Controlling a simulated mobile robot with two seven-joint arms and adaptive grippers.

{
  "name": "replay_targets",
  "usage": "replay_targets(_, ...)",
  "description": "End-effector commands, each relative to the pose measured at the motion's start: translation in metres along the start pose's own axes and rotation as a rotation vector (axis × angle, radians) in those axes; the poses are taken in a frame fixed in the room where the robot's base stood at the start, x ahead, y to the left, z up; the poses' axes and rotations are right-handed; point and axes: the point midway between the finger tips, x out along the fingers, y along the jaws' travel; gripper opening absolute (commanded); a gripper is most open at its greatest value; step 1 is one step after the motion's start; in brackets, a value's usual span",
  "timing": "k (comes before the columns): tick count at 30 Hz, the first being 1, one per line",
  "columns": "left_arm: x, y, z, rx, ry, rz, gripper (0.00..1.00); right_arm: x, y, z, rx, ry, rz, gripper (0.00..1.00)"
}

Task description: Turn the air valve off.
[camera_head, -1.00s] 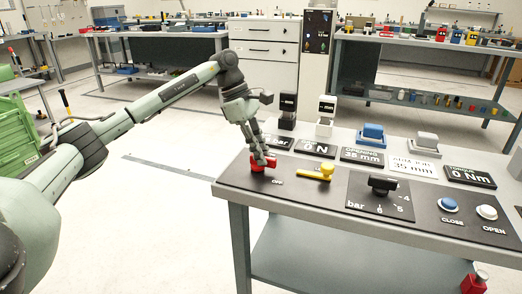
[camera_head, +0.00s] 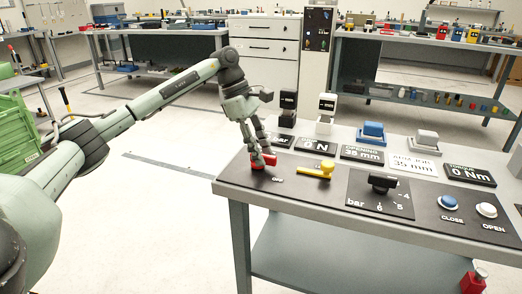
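The fingers are close together and cover part of the handle. I cannot tell whether they are closed on it. A yellow valve handle (camera_head: 317,171) lies to the right of the gripper, untouched. My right gripper is not in view.
Further right on the panel are a black pressure knob (camera_head: 382,184), a blue button (camera_head: 448,202) and a white button (camera_head: 486,210). Display blocks such as the "0 N" one (camera_head: 316,146) stand behind. A red emergency button box (camera_head: 473,283) is at lower right.

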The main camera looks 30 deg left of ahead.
Motion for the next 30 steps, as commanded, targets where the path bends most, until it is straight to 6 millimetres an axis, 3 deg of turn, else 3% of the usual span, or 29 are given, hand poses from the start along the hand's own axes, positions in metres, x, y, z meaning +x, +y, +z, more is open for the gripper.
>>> replay_targets(5,-0.015,0.001,0.0,0.0,-0.001,0.004,0.34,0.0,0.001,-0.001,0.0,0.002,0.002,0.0)
replay_targets(18,-0.102,0.001,0.001,0.001,-0.002,0.003,0.34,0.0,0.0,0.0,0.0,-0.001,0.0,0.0)
replay_targets(24,-0.118,0.0,0.0,0.0,0.0,0.0,0.34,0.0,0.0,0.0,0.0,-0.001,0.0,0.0)
replay_targets(30,-0.12,0.0,0.0,0.0,0.0,0.0,0.34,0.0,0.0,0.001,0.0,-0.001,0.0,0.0)
